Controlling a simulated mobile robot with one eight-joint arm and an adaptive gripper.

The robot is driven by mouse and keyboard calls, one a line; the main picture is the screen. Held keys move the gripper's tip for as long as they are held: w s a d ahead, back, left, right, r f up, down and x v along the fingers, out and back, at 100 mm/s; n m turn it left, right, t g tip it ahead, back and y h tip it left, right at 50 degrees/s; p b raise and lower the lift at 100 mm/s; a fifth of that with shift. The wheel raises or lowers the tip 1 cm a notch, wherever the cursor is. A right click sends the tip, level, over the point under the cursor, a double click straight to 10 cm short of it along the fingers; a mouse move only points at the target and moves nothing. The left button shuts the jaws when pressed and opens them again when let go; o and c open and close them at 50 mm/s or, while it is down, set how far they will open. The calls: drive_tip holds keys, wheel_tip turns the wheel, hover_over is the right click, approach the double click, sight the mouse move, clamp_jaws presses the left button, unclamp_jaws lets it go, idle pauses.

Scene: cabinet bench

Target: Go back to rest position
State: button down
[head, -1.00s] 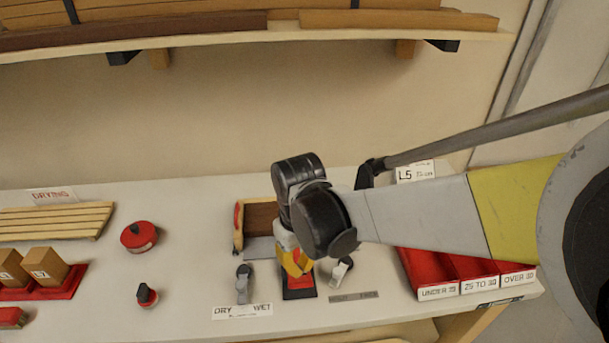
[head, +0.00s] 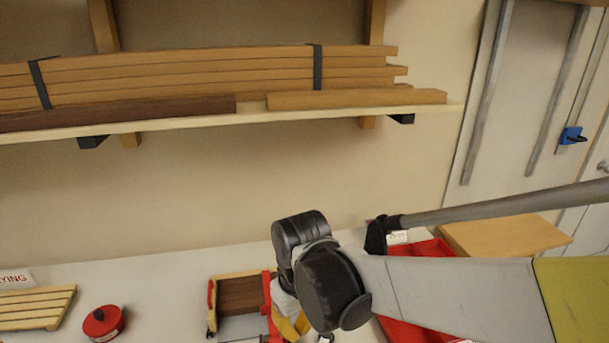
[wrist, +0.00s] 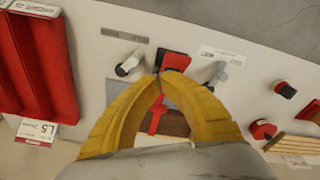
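My gripper (head: 288,328) hangs over the bench in the head view, its yellow fingers partly cut off by the lower edge and hidden by my wrist. In the wrist view the two curved yellow fingers (wrist: 161,76) come together at their tips with nothing visible between them. Beyond the tips is a black and red block (wrist: 173,61) on the bench; I see no contact with it. A wooden holder with a dark brown block (head: 240,296) is left of my gripper in the head view.
Red bins (head: 432,250) stand right of my wrist, partly behind my arm. A red round can (head: 103,323) and a slatted wooden rack (head: 36,306) are at left. A shelf (head: 200,120) with strapped timber crosses the wall above. The wall space between shelf and bench is clear.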

drive_tip(key=s+d+m+t+b, duration=0.3)
drive_tip(key=d, duration=0.8)
drive_tip(key=s+d+r+m+t+b, duration=0.1)
drive_tip(key=s+d+m+t+b, duration=0.2)
drive_tip(key=d, duration=0.7)
drive_tip(key=shift+d+r+m, duration=0.15)
drive_tip(key=shift+d+m, duration=0.2)
drive_tip(key=shift+m, duration=0.35)
drive_tip(key=shift+s, duration=0.1)
